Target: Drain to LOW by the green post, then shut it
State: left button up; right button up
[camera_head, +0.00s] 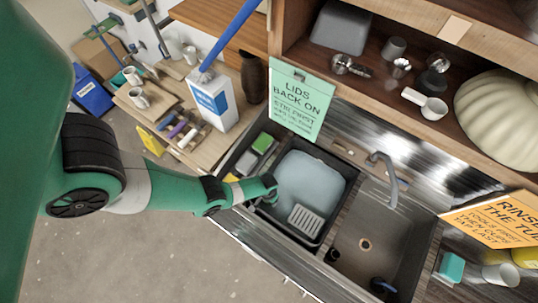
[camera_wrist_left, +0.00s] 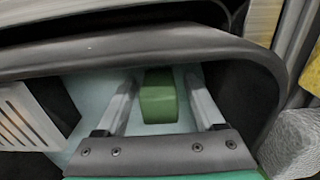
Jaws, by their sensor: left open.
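A dark-rimmed tub (camera_head: 339,203) stands in the left part of the sink counter, with pale blue-grey content (camera_head: 310,178) and a white slotted piece (camera_head: 305,219) at its front. My left gripper (camera_head: 272,190) is at the tub's left side. In the left wrist view my open gripper (camera_wrist_left: 158,98) has one finger on each side of a green block-like piece (camera_wrist_left: 158,100), with gaps showing. Whether this is the green post or a handle on it, I cannot tell. The tub's dark rim (camera_wrist_left: 150,52) crosses above it. No LOW mark is legible. My right gripper is not in view.
A steel sink basin (camera_head: 390,240) with a faucet (camera_head: 384,170) lies right of the tub. A green sign (camera_head: 300,98) hangs behind it, and an orange sign (camera_head: 497,222) is at right. Green and grey sponges (camera_head: 262,143) sit beside the tub. The floor (camera_head: 130,250) is clear.

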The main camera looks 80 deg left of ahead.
pick_arm(q)
jog(key=shift+f, duration=0.1)
grip_shut()
dwell(0.3)
dwell(1.1)
